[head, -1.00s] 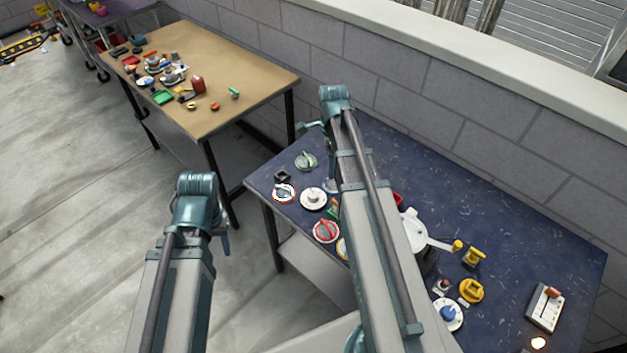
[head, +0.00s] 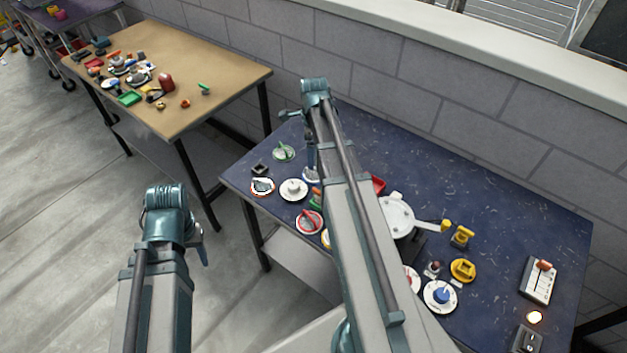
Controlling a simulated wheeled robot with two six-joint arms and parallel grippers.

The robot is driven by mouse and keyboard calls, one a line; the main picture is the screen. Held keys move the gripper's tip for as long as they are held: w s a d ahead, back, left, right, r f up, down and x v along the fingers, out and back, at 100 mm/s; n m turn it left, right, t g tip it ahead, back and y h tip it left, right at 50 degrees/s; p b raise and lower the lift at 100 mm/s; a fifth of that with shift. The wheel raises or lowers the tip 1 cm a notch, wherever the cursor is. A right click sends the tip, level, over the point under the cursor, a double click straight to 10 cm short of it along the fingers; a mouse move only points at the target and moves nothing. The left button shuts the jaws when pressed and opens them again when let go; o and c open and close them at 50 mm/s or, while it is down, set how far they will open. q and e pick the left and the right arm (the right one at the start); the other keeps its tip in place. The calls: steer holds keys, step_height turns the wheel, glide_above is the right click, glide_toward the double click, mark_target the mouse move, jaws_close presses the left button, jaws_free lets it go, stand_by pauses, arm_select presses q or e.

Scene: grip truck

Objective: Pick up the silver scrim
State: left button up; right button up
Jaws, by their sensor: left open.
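I cannot tell surely which thing is the silver scrim. One candidate is a small disc with a red edge and a grey top (head: 262,187) near the left edge of the blue table (head: 480,195). A white disc with a pale knob (head: 293,189) lies just right of it. My left gripper (head: 201,246) is open and empty, off the table over the floor, left of these discs. My right arm reaches across the table. Its gripper (head: 309,157) points down near the discs, and its fingers are too small and dark to read.
A green-topped disc (head: 283,151), a red-topped disc (head: 309,222) and a small black block (head: 260,169) crowd the left end. A white pan-like thing (head: 397,214) sits mid-table. A tan table (head: 218,76) with clutter stands behind left. The blue table's back right is clear.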

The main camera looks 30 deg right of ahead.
mark_target(315, 169)
steer(key=shift+d+f+b, duration=0.2)
steer(key=shift+f+b, duration=3.5)
steer(key=shift+f, duration=0.5)
steer(key=shift+r, duration=0.1)
steer(key=c, duration=1.1)
